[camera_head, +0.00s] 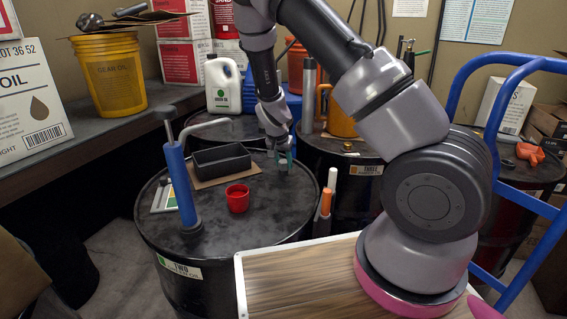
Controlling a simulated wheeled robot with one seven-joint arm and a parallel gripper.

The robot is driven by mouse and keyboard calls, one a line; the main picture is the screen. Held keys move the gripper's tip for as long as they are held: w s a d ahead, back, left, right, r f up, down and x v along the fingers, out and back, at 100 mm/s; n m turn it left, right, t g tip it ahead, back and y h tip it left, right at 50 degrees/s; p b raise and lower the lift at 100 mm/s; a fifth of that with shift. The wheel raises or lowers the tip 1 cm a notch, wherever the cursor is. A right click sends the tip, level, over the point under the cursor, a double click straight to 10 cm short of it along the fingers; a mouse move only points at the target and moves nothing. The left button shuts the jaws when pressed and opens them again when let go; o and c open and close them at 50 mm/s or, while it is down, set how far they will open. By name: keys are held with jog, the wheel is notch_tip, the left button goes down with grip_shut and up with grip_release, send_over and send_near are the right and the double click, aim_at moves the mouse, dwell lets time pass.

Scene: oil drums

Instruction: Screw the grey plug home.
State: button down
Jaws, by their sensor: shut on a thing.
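My gripper (283,158) points down over the right back part of the top of the black drum labelled TWO (260,225). Its teal-tipped fingers are shut on a small grey piece at the drum top, which looks like the grey plug (283,168). The fingers hide much of it, and the hole under it does not show. I cannot tell how deep the plug sits or whether it is level.
On the same drum stand a red cup (237,198), a black open tray (221,160) on cardboard and a blue hand pump (180,185). Another drum (345,160) stands behind to the right, with a yellow-orange jug (341,115). A blue hand truck (500,150) is at right.

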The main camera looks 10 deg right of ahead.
jog(key=m, duration=0.2)
jog(key=m+g+h, duration=0.1)
jog(key=m, duration=0.2)
jog(key=shift+s+g, duration=0.1)
jog(key=shift+g, duration=0.2)
jog(key=shift+h, duration=0.3)
jog(key=shift+c, duration=1.9)
grip_release()
jog(key=shift+f, duration=0.1)
